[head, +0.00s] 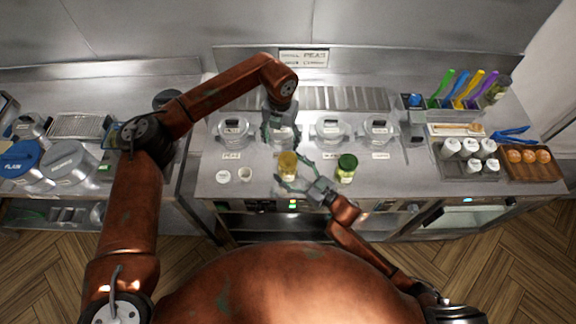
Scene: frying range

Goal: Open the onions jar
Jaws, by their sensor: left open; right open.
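A row of clear lidded jars stands on the steel counter, one on the left (233,131), one under my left gripper (281,137), and two to the right (330,131) (377,129). The label for onions is too small to pick out. My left gripper (280,122) is open and points down, its fingers on both sides of the second jar's top, partly hiding it. I cannot tell whether they touch it. My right gripper (291,172) is open in front, its fingers at a small yellow jar (288,163); contact is unclear.
A small green-lidded jar (347,167) stands right of my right gripper. Two small white cups (223,177) (245,174) sit at front left. White-capped bottles (468,148), an egg tray (532,166) and colored-handled tools (467,90) are on the right. Pots (70,162) stand on the left.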

